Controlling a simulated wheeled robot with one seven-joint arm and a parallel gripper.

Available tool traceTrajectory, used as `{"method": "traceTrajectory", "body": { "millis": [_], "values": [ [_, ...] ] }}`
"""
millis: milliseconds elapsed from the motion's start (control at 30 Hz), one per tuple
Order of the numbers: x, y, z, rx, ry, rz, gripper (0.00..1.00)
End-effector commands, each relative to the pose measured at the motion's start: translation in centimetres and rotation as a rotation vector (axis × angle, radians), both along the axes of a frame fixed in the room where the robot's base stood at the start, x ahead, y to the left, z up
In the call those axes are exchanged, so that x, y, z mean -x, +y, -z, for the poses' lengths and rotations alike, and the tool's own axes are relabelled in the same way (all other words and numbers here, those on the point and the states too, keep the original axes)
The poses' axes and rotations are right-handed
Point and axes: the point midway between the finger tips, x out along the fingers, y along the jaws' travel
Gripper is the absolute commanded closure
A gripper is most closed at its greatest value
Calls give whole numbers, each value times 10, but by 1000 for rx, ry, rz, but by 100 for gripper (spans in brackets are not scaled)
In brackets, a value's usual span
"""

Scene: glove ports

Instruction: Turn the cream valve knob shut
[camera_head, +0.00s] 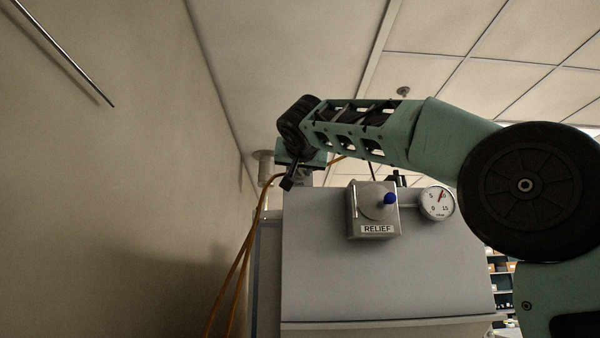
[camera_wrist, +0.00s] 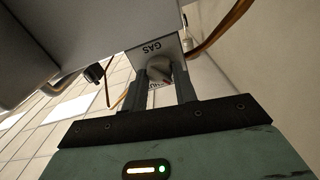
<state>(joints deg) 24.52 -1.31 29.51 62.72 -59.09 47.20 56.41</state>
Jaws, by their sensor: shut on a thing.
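The cream valve knob (camera_wrist: 160,71) is on a pale box marked GAS (camera_wrist: 155,48) in the wrist view, and it has a small red mark near its edge. My gripper (camera_wrist: 161,78) has one finger on each side of the knob and is shut on it. In the head view my gripper (camera_head: 288,183) is at the upper left corner of the grey cabinet, beside the GAS box (camera_head: 299,177). The knob is hidden from the head view.
The grey cabinet (camera_head: 385,275) carries a RELIEF box (camera_head: 366,222) with a blue-tipped lever (camera_head: 389,199) and a round gauge (camera_head: 437,204). Orange hoses (camera_head: 243,255) hang at its left. A wall (camera_head: 110,180) stands to the left.

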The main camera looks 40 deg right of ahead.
Motion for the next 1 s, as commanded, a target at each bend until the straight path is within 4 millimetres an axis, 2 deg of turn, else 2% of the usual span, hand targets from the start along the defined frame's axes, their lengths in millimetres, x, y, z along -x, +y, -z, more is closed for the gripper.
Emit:
{"method": "traceTrajectory", "body": {
  "millis": [167,1000],
  "values": [
    [0,1,5,-118,-80,-4,95],
    [1,-1,3,-779,-526,-1,95]
  ]
}}
